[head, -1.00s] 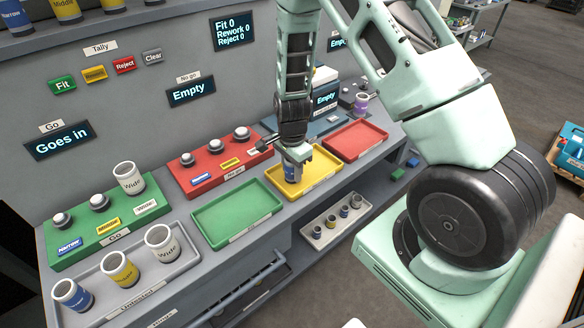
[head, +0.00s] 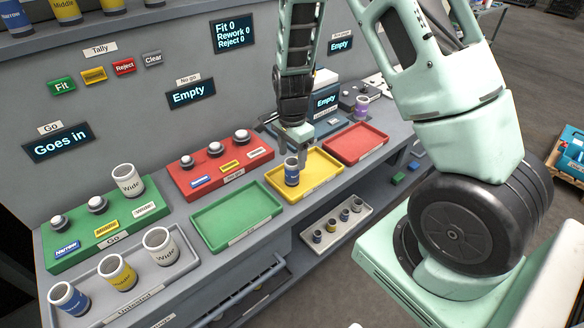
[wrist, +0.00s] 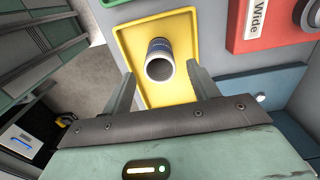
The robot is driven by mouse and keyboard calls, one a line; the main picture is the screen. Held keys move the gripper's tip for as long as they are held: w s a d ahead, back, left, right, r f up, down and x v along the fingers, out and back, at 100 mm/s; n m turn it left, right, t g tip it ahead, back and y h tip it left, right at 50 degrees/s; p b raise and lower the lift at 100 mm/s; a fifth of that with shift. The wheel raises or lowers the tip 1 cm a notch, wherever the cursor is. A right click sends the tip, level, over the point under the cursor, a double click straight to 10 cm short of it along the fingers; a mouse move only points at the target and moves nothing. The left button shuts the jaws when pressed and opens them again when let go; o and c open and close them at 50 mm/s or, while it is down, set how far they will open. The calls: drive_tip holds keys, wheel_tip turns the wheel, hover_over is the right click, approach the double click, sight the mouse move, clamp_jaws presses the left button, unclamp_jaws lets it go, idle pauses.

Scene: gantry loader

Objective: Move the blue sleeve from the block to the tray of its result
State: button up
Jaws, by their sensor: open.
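A blue sleeve (head: 291,173) stands upright in the yellow tray (head: 325,167). The wrist view shows its open top (wrist: 160,68) inside the same tray (wrist: 191,25). My gripper (head: 296,142) is open just above the sleeve, fingers apart and clear of it. The red No-go block (head: 213,171) behind has several bare posts. The green Go block (head: 90,238) at the left carries a white Wide sleeve (head: 128,181) and bare posts.
An empty green tray (head: 237,216) and an empty red tray (head: 355,144) flank the yellow one. The front-left grey tray (head: 135,290) holds blue, yellow and white sleeves. The Go display (head: 60,142) reads "Goes in"; the No-go display (head: 190,94) reads "Empty".

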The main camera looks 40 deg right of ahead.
wheel_tip(320, 180, up, 5)
drive_tip(key=s+a+r+n+y, duration=0.1)
drive_tip(key=s+a+r+n, duration=0.2)
drive_tip(key=a+n, duration=0.3)
drive_tip(key=s+a+r+n, duration=0.3)
drive_tip(key=a+r, duration=0.1)
drive_tip(key=a, duration=0.4)
drive_tip(key=s+a+r+n, duration=0.2)
drive_tip(key=s+a+n, duration=0.2)
drive_tip(key=s+n, duration=0.4)
drive_tip(key=s+a+r+n, duration=0.2)
drive_tip(key=s+a+n, duration=0.3)
drive_tip(key=s+n, duration=0.3)
drive_tip(key=shift+s+a+r, duration=0.3)
drive_tip(key=shift+s+r, duration=0.1)
drive_tip(key=shift+s, duration=0.7)
drive_tip(key=shift+f+b, duration=0.2)
drive_tip(key=shift+b, duration=0.15)
